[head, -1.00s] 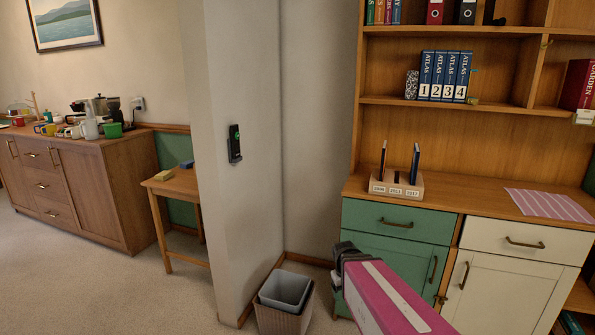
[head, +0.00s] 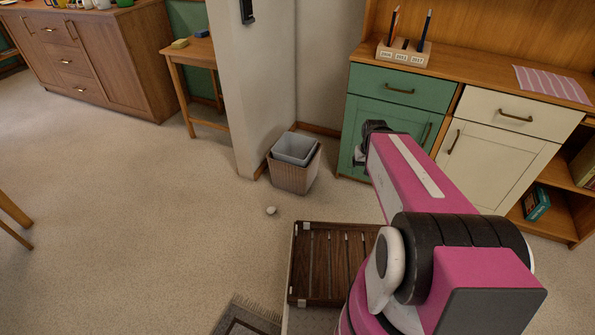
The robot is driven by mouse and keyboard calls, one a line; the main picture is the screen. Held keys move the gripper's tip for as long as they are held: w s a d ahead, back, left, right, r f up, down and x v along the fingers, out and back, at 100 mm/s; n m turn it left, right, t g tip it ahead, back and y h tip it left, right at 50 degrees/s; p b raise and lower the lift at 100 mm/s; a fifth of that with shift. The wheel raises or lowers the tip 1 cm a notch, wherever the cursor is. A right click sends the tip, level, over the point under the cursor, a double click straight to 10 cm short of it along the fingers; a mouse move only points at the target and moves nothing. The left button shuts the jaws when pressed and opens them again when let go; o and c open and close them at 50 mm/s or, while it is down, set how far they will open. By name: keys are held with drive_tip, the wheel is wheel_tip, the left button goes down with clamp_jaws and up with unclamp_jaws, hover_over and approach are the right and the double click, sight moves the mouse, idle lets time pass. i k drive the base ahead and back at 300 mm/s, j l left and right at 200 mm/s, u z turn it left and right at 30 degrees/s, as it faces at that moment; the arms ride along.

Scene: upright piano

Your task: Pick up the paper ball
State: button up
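A small whitish paper ball (head: 271,210) lies on the beige carpet, in front of a waste basket (head: 294,172). The basket is a woven bin with a grey liner and stands against the wall corner. My pink arm reaches up from the lower right. My gripper (head: 366,143) is at its far end, in front of the green cabinet, to the right of and apart from the ball. Its fingers are dark and small here, and I cannot tell whether they are open or shut.
A dark slatted wooden rack (head: 332,262) is on the near side of the ball, by my arm. A fringed rug (head: 250,318) lies at the bottom. A green cabinet (head: 398,125) stands behind my gripper. The carpet left of the ball is clear.

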sight(270, 210)
drive_tip(key=l+u, duration=0.25)
drive_tip(key=l, duration=1.8)
drive_tip(key=u, duration=0.95)
drive_tip(key=k, duration=0.05)
